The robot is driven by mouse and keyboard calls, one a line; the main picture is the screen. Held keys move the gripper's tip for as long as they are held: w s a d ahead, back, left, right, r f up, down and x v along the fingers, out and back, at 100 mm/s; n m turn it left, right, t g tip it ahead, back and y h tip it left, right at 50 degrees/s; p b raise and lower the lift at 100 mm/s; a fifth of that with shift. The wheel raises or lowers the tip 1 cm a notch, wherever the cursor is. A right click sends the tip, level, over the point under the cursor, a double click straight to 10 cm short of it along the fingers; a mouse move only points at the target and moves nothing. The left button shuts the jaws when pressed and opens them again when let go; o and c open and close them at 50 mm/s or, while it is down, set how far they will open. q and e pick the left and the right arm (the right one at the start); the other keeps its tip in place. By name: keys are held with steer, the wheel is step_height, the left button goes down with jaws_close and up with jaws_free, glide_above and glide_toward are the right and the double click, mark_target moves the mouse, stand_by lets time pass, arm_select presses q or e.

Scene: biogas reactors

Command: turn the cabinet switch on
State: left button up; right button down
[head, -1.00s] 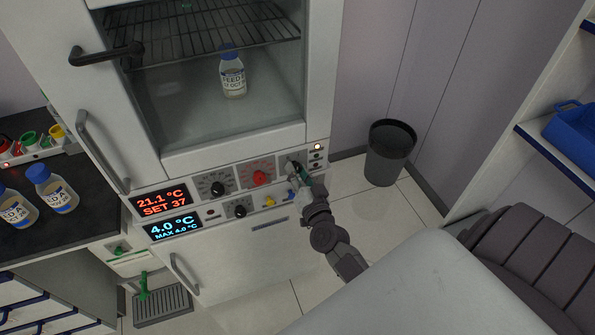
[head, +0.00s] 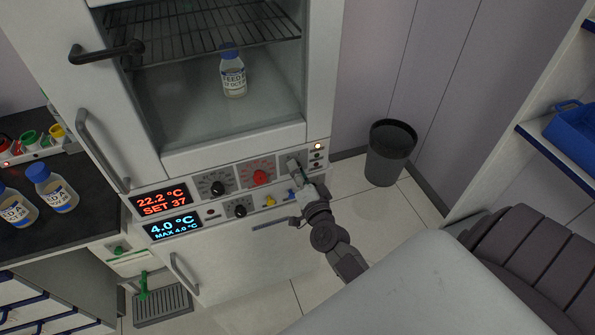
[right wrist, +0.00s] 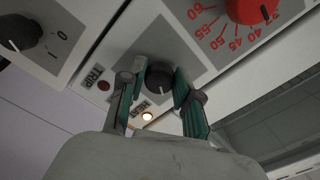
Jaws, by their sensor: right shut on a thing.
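My right gripper (head: 296,168) is at the right end of the cabinet's control panel (head: 200,205). In the right wrist view its green-padded fingers (right wrist: 156,92) stand on either side of a black knob (right wrist: 159,78), shut on it. The knob sits on a grey plate beside the red dial knob (right wrist: 255,8). Its markings are mostly hidden by the fingers. Another black knob (right wrist: 18,34), marked 0 and 1, is free at the left. A lamp by the word HEAT (right wrist: 147,116) glows. The TRIP lamp (right wrist: 104,86) looks dull red. My left gripper is not in view.
Displays read 22.2 °C, SET 37 (head: 165,203) and 4.0 °C (head: 172,226). A bottle (head: 232,75) stands inside the cabinet. A black bin (head: 388,160) stands right of it on clear floor.

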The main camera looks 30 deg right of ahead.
steer(key=c, duration=0.8)
jaws_free()
steer(key=shift+s, duration=0.1)
steer(key=v, duration=1.2)
